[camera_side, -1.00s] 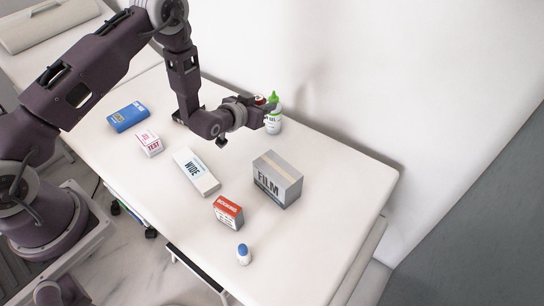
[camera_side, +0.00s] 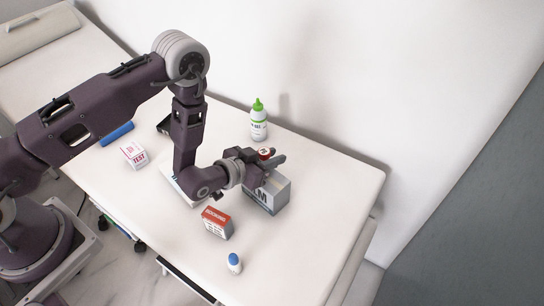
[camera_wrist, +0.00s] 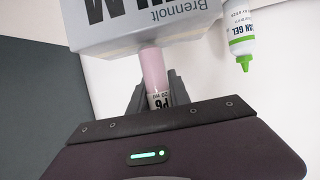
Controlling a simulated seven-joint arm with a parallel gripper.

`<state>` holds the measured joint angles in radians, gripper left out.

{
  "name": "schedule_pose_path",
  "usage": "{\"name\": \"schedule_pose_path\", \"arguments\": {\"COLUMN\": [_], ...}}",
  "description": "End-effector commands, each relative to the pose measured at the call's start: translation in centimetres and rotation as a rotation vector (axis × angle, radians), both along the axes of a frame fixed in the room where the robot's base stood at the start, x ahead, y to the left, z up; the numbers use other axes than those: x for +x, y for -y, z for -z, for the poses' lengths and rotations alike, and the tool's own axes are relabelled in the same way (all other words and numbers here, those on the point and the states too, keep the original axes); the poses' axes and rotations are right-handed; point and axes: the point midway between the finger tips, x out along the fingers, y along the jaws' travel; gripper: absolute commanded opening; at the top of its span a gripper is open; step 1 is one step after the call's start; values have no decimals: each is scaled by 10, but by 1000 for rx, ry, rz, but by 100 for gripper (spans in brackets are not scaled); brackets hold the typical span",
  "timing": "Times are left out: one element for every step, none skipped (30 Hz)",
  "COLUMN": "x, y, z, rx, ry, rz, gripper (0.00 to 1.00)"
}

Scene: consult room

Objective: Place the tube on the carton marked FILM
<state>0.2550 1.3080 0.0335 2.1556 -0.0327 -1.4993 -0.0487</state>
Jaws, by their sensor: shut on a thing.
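The carton marked FILM (camera_side: 272,195) is a grey box on the right part of the table. My gripper (camera_side: 274,163) is over it and hides its top and part of its lettering in the side view. My gripper is shut on the tube (camera_side: 265,153), whose red end shows between the fingers. In the wrist view the tube (camera_wrist: 154,70) is pink with a printed label near the fingers, and its far end meets the outline of the carton (camera_wrist: 140,30). I cannot tell whether tube and carton touch.
A green-capped gel bottle (camera_side: 258,125) stands behind the carton. A red and white box (camera_side: 217,223) and a blue-capped bottle (camera_side: 234,263) stand in front. A TEST box (camera_side: 134,154) and a blue box (camera_side: 117,134) are left. My arm mostly covers a white box. The table's right end is clear.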

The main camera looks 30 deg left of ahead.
Motion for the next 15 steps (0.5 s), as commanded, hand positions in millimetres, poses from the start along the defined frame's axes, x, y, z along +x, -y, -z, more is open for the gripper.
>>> {"name": "schedule_pose_path", "arguments": {"x": [0,0,0,0,0,0,0,0,0,0,0,0,0,0,0], "y": [0,0,0,0,0,0,0,0,0,0,0,0,0,0,0], "z": [-1,-1,-1,-1,0,1,2,3,2,2,2,2,2,2,2], "rx": [0,0,0,0,0,0,0,0,0,0,0,0,0,0,0], "ry": [1,1,1,1,1,0,0,0,0,0,0,0,0,0,0], "rz": [0,0,0,0,0,0,0,0,0,0,0,0,0,0,-1], "gripper": [0,0,0,0,0,0,0,0,31,37,43,45,45,45,45]}}
